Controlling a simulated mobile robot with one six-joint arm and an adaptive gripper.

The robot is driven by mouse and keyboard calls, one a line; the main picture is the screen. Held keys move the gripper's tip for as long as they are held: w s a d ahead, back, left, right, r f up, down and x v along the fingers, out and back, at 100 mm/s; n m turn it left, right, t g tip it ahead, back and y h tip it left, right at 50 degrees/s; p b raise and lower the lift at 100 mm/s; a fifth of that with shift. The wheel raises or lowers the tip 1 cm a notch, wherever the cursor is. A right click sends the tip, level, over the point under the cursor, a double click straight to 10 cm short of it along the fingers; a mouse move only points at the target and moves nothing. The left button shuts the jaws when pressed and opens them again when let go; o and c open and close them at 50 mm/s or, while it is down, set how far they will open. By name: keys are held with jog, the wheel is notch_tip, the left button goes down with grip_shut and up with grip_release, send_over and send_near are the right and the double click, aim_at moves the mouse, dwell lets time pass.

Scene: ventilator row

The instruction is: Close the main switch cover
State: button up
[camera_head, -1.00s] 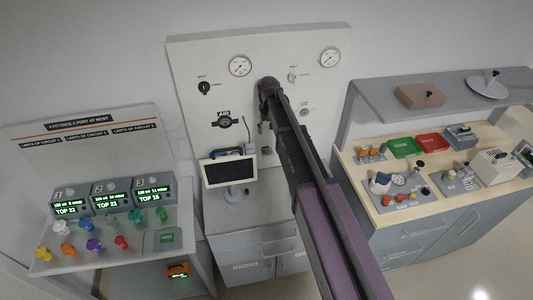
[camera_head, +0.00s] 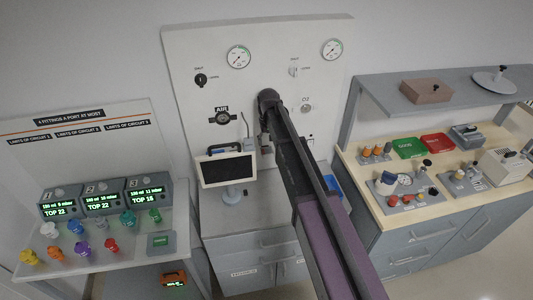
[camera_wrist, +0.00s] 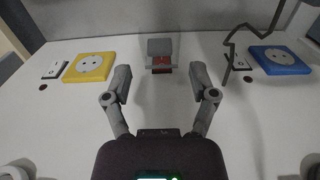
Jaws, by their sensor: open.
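In the wrist view, the main switch cover (camera_wrist: 160,46) is a small grey flap at the top centre of the white panel. It looks raised, with a red part (camera_wrist: 162,68) showing below it beside a grey bar. My gripper (camera_wrist: 160,82) is open and empty, one finger on each side of the picture's middle, below and apart from the cover. In the head view, my gripper (camera_head: 265,143) is in front of the white panel, right of the monitor. The cover cannot be made out there, and my arm hides part of the panel.
A monitor (camera_head: 227,169) stands left of my arm. Benches with fittings (camera_head: 100,222) and trays (camera_head: 409,148) flank the panel.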

aim_at(268, 149)
jog(key=shift+f+b, duration=1.9)
jog(key=shift+f, duration=0.3)
jog(key=shift+c, duration=0.2)
grip_shut()
jog(key=shift+a, duration=0.2)
jog(key=shift+d, duration=0.1)
